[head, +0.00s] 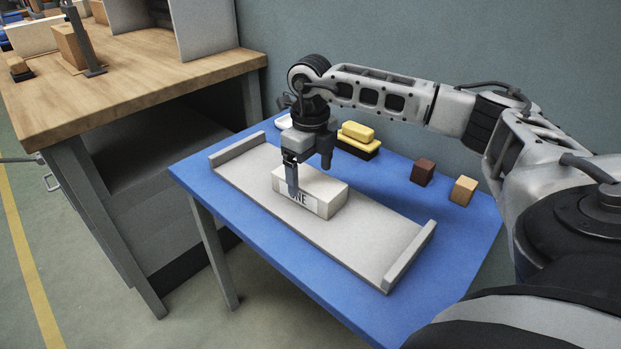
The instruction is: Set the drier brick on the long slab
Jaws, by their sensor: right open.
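A pale, off-white brick (326,190) with a label ending in "NE" on its front face lies flat on the long grey slab (365,236). The slab has a raised lip at each end and lies on the blue table. My right gripper (293,180) is over the left part of the brick, pointing down. Its jaws are open, with one finger in front of the labelled face. I cannot tell whether the fingers touch the brick. My left gripper is not in view.
Behind the slab, a yellow and black block (357,137) sits by a partly hidden white item (282,122). A dark brown cube (422,172) and a tan cube (463,190) stand at right. A wooden workbench (150,80) stands at left. The table's front right is clear.

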